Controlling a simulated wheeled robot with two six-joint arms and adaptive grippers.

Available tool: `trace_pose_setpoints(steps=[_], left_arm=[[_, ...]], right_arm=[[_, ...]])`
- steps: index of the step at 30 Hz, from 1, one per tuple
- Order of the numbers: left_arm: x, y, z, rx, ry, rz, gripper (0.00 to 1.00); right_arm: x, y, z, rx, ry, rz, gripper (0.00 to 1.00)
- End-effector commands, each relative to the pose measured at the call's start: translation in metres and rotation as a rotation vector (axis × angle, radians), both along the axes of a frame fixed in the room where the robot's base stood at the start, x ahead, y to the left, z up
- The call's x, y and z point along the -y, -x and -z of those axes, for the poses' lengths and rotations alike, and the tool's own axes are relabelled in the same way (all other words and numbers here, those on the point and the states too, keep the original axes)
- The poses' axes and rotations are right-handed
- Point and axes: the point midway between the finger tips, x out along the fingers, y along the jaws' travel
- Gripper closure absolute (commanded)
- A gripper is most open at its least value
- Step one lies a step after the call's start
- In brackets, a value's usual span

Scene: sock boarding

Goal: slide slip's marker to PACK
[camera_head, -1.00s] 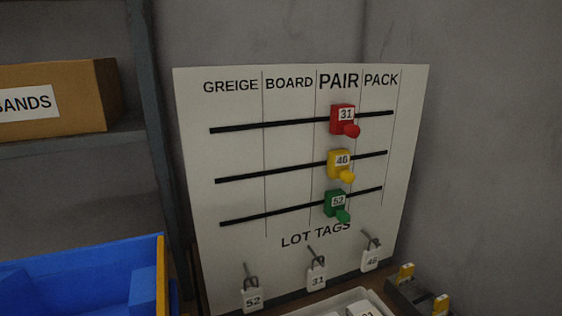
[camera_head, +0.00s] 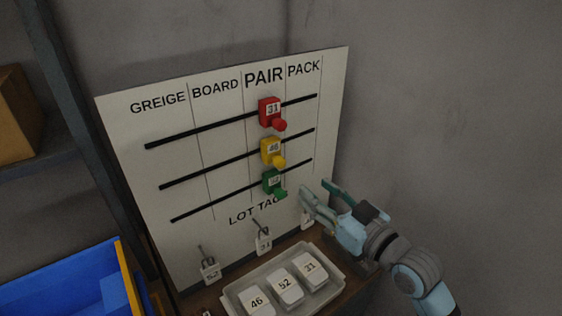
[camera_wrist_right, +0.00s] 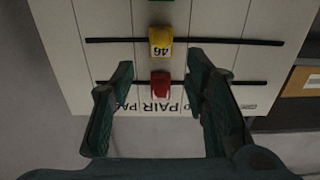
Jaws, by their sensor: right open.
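A white board (camera_head: 175,110) carries columns GREIGE, BOARD, PAIR and PACK. Three markers sit on black slots, all under PAIR: red 31 (camera_head: 270,112), yellow 46 (camera_head: 271,152) and green (camera_head: 272,181), whose number is hard to read now. My right gripper (camera_head: 314,187) is open and empty, right of the green marker and apart from it. In the right wrist view the board appears upside down, with the red marker (camera_wrist_right: 161,88) and yellow marker (camera_wrist_right: 160,45) seen between the open fingers (camera_wrist_right: 160,65). My left gripper is out of view.
Tags hang on hooks below the slots; the gripper partly covers the right one (camera_head: 307,219). A pale tray (camera_head: 236,297) holds several numbered white pieces below the board. A blue bin (camera_head: 60,290) and a shelf post (camera_head: 85,130) stand at left. A grey wall is at right.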

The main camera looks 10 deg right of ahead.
Motion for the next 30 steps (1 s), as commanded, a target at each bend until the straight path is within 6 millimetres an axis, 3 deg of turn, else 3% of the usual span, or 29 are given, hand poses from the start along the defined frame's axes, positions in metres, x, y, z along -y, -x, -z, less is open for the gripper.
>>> trace_pose_setpoints(steps=[5, 12, 16, 21, 29, 30], left_arm=[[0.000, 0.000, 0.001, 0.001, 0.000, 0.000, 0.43], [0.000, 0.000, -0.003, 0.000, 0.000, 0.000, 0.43], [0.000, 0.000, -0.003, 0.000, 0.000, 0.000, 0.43], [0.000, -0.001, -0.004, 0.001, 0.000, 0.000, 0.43], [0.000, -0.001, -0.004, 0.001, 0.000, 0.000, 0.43], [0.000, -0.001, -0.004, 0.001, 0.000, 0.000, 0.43]], right_arm=[[-0.012, -0.029, -0.003, 0.008, -0.013, -0.002, 0.58], [-0.037, -0.094, -0.002, 0.004, -0.009, -0.001, 0.58], [-0.046, -0.117, -0.002, 0.003, -0.006, 0.000, 0.58], [-0.052, -0.130, -0.001, 0.003, -0.002, -0.001, 0.58], [-0.053, -0.132, 0.000, 0.002, -0.002, 0.000, 0.58], [-0.052, -0.131, 0.000, 0.002, -0.002, 0.000, 0.62]])
